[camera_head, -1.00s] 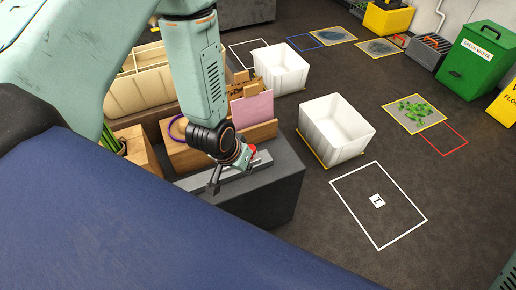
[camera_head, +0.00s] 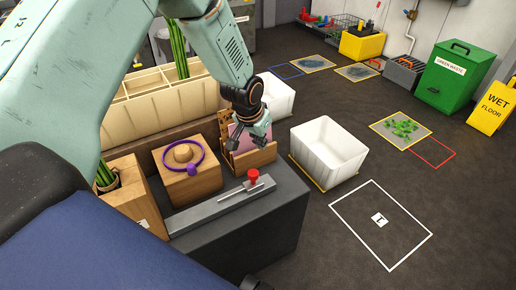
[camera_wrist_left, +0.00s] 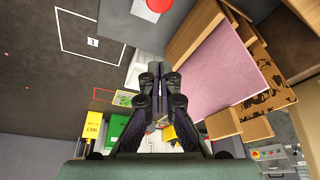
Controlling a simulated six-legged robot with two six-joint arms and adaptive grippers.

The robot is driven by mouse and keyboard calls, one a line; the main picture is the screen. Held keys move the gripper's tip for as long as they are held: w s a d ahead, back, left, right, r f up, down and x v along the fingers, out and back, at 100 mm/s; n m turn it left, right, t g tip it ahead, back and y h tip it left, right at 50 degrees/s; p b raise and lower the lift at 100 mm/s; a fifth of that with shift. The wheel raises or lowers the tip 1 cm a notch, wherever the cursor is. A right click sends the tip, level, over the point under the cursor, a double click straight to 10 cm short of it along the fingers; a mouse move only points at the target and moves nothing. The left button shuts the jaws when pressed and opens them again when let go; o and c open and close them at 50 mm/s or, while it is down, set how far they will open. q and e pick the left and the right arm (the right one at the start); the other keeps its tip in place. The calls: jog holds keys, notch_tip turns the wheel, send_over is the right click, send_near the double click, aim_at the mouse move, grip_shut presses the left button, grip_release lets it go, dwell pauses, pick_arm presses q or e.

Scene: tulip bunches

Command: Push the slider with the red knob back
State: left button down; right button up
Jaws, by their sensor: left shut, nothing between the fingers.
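The slider is a grey metal track (camera_head: 215,209) on the dark bench, with a red knob (camera_head: 253,176) standing upright near its right end. The knob also shows as a red disc at the top of the left wrist view (camera_wrist_left: 158,5). My right gripper is in no view.
A wooden block with a purple ring (camera_head: 183,160) stands behind the track. A wooden holder with a pink card (camera_head: 262,157) is close to my left gripper. A white bin (camera_head: 330,150) stands on the floor to the right, near a white outlined square (camera_head: 381,218).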

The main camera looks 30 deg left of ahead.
pick_arm(q)
notch_tip(320, 180, down, 8)
jog(key=b, duration=0.3)
jog(key=shift+r, duration=0.25)
jog(key=shift+s+p, duration=0.25)
jog(key=shift+p, duration=0.1)
jog(key=shift+s+f+p, duration=0.15)
jog(key=shift+s+p, duration=0.2)
jog(key=shift+p, duration=0.2)
jog(key=shift+a, duration=0.1)
